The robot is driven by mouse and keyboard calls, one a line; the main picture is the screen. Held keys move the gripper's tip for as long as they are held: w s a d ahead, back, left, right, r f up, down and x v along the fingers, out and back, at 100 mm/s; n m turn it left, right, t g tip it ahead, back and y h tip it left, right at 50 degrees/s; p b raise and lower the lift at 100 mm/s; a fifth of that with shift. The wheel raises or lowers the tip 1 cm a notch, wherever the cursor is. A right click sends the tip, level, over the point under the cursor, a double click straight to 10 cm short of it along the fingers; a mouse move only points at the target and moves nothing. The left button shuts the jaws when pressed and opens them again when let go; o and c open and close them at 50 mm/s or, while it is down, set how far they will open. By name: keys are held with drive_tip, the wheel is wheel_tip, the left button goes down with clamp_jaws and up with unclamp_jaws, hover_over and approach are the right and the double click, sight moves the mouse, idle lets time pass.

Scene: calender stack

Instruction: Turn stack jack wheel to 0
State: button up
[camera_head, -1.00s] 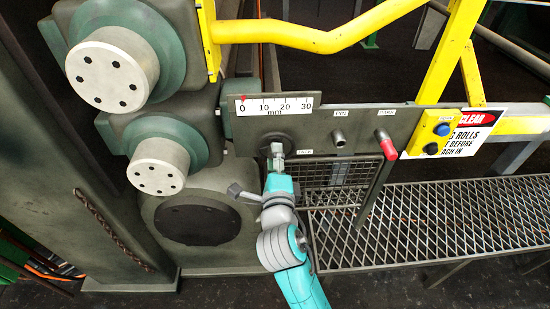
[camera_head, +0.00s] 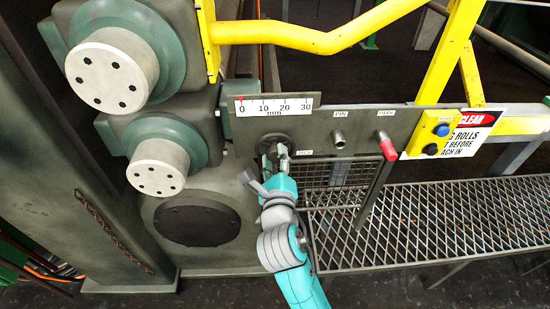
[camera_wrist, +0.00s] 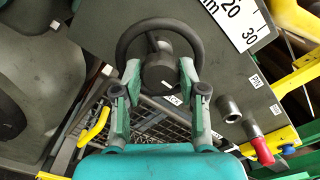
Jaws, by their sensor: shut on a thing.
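The jack wheel (camera_wrist: 126,37) is a dark round handwheel with a thick central hub, on a grey panel. In the head view the wheel (camera_head: 272,139) sits under a white mm scale (camera_head: 274,106), partly hidden by my gripper (camera_head: 276,151). In the wrist view my gripper (camera_wrist: 160,70) has one finger on each side of the hub, across the lower part of the wheel, and is shut on the wheel. A small red pointer (camera_head: 240,99) stands at about the 0 mark of the scale. The wrist view shows only the scale's 20 and 30 end.
To the right on the panel are a stub labelled PIN (camera_head: 339,138) and a red-handled lever (camera_head: 387,150). A yellow button box (camera_head: 435,131) and yellow rail (camera_head: 300,38) lie beyond. Large roll ends (camera_head: 112,75) stand left. A mesh platform (camera_head: 430,220) lies low right.

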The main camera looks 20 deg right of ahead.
drive_tip(key=shift+f, duration=0.1)
drive_tip(key=o, duration=1.1)
drive_tip(key=shift+o, duration=0.2)
drive_tip(key=v, duration=0.7)
drive_tip(key=shift+s, duration=0.2)
drive_tip(key=shift+a, duration=0.1)
